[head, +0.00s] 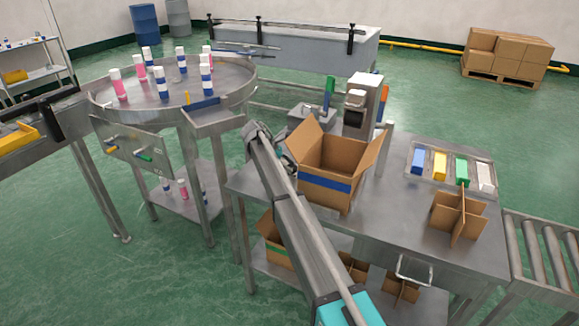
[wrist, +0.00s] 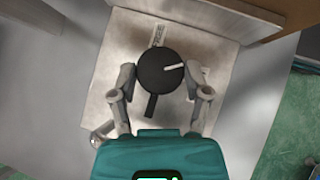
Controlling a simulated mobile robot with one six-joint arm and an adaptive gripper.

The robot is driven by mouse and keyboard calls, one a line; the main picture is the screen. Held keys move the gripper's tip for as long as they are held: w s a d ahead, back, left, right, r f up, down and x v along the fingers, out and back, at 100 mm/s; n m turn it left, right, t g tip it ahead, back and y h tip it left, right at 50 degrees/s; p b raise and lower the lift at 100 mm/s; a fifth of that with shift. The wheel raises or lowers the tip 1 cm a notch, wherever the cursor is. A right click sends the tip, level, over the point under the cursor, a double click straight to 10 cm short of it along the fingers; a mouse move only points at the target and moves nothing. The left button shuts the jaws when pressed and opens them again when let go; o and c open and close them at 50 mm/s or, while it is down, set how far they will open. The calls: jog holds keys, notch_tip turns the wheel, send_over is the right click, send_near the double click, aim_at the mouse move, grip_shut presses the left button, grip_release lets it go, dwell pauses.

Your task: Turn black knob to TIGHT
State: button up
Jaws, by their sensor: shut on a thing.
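The black knob (wrist: 160,72) shows in the wrist view, round with a white pointer line that points right and slightly up. A dark tab sticks out below it. In the head view my arm reaches to the table's left end, and the knob is hidden there.
An open cardboard box (head: 325,188) with a blue stripe stands right beside my arm on the metal table (head: 400,238). A round table (head: 135,112) with several bottles is at the left. A tray (head: 412,178) of coloured blocks and a cardboard divider (head: 446,222) are at the right.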

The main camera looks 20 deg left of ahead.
jog(key=shift+w+m+g, duration=0.25)
jog(key=shift+m+g, duration=0.55)
jog(key=shift+m, duration=0.2)
jog(key=o, duration=1.1)
jog(key=shift+s, duration=0.1)
jog(key=shift+s, duration=0.1)
